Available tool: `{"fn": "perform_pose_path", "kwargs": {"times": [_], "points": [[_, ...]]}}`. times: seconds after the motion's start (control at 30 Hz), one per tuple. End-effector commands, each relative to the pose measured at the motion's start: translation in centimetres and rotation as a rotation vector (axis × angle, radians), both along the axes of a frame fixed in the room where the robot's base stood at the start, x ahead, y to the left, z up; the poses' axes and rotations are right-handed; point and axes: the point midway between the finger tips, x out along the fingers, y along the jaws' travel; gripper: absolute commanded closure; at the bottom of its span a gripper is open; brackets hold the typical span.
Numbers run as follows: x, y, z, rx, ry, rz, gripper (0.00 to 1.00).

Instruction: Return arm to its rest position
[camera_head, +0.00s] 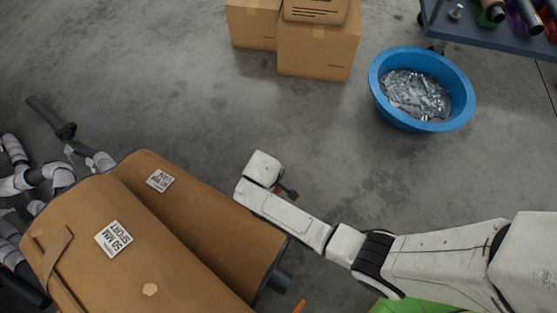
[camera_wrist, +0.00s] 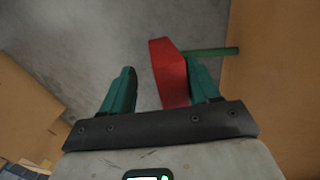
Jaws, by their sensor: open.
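My arm (camera_head: 300,222) reaches from the lower right across to the centre of the head view, just above the floor and beside the brown wrapped packages. My gripper (camera_head: 286,191) is at its end, small and partly hidden there. In the wrist view my gripper (camera_wrist: 160,76) has its two dark green fingers apart. A red flat piece (camera_wrist: 168,72) shows between the fingers, close to the right one, with a green rod (camera_wrist: 212,51) behind it. I cannot tell whether the red piece touches the finger.
Two brown packages (camera_head: 75,245) with labels lie at the lower left, close to the arm. Cardboard boxes (camera_head: 318,50) and a blue tub (camera_head: 378,97) of metal bits stand at the back. A table (camera_head: 470,30) is at the top right. Grey floor between is clear.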

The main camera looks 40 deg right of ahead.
Motion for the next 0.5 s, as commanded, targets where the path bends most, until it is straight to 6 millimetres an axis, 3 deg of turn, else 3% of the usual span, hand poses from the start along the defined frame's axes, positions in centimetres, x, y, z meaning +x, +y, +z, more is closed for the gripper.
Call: {"fn": "perform_pose_path", "kwargs": {"times": [0.03, 0.2, 0.5], "points": [[0.1, -0.4, 1.1, -0.013, -0.004, -0.004, 0.39], [0.4, -1.3, 2.5, -0.047, -0.013, -0.005, 0.39], [0.5, -1.6, 2.8, -0.061, -0.017, -0.007, 0.39]]}}
